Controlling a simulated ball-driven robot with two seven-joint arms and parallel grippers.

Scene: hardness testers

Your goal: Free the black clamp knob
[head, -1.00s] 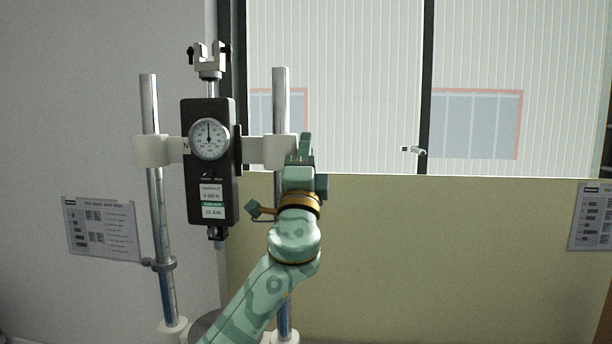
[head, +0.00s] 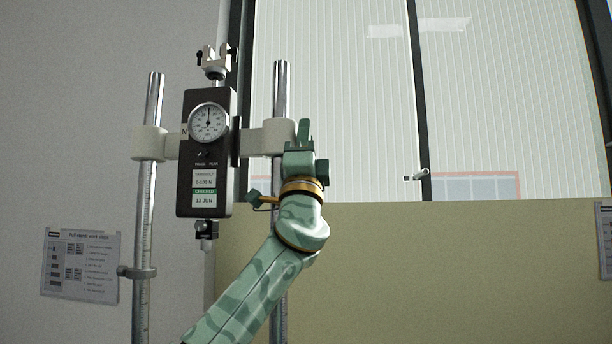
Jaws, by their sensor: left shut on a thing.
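The tester's black force gauge (head: 207,165) with its round dial hangs on a white crosshead (head: 265,138) between two steel posts. My left gripper (head: 303,132) is at the right end of the crosshead, beside the right post (head: 280,95). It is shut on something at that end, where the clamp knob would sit. The black clamp knob itself is hidden behind the gripper's fingers and body. My right gripper is not in view.
A fork-shaped fitting (head: 214,62) tops the gauge and a small black hook fitting (head: 206,229) hangs below. A printed sheet (head: 80,265) is on the left wall. The right side is free.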

